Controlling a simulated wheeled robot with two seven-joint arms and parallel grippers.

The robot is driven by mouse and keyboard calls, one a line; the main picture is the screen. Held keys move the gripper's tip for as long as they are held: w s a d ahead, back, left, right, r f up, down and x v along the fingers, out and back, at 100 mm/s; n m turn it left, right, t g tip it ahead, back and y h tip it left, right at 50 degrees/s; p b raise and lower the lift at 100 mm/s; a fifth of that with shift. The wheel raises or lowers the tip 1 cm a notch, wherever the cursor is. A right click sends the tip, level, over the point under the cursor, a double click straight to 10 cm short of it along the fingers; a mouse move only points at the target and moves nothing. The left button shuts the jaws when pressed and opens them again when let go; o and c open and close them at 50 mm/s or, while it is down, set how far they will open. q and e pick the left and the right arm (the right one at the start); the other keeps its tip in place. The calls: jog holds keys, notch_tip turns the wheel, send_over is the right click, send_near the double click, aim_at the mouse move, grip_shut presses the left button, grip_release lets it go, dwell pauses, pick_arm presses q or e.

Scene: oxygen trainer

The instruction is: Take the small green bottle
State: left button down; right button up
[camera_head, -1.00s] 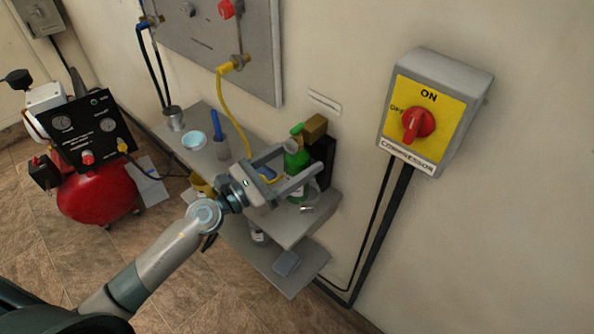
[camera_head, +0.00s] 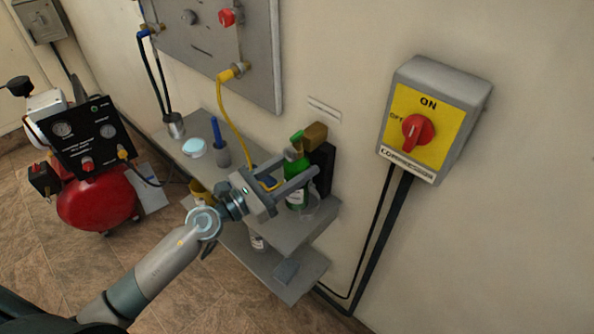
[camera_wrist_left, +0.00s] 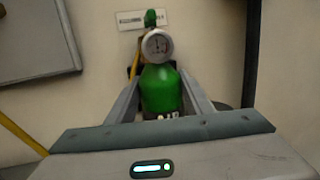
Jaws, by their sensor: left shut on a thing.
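The small green bottle (camera_head: 296,172) stands upright on the upper grey shelf, near its right end by the wall. It has a gauge and a green knob on top and a pale label low on its body. My left gripper (camera_head: 299,176) reaches it from the front left, and its two fingers are shut on the bottle's sides. In the left wrist view the bottle (camera_wrist_left: 161,90) sits between the fingers, with the round gauge (camera_wrist_left: 157,45) above it; its lower part is hidden by the gripper body. My right gripper is not in view.
A dark block with a brown top (camera_head: 315,135) stands right behind the bottle. A yellow hose (camera_head: 233,118) hangs left of it. The upper shelf (camera_head: 297,230) also holds a blue dish (camera_head: 194,148) and a blue-topped item (camera_head: 221,152). A compressor switch (camera_head: 432,120) is on the wall at right.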

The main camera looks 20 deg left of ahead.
aim_at(286, 165)
pick_arm(q)
jog(key=shift+s+a+r, duration=0.1)
jog(key=shift+r, duration=0.1)
jog(key=shift+s+a+r, duration=0.25)
jog(key=shift+r, duration=0.15)
jog(key=shift+s+a+r+p, duration=0.35)
jog(key=shift+s+a+r, duration=0.15)
jog(key=shift+s, duration=0.15)
jog(key=s+a+r, duration=0.2)
jog(key=s, duration=0.1)
jog(key=shift+s+a, duration=0.2)
jog(key=shift+a, duration=0.05)
jog(key=s+a+r+b, duration=0.1)
jog(key=s+a+r, duration=0.3)
jog(key=s, duration=0.1)
jog(key=shift+s+a+b, duration=0.25)
jog(key=shift+s+b, duration=0.1)
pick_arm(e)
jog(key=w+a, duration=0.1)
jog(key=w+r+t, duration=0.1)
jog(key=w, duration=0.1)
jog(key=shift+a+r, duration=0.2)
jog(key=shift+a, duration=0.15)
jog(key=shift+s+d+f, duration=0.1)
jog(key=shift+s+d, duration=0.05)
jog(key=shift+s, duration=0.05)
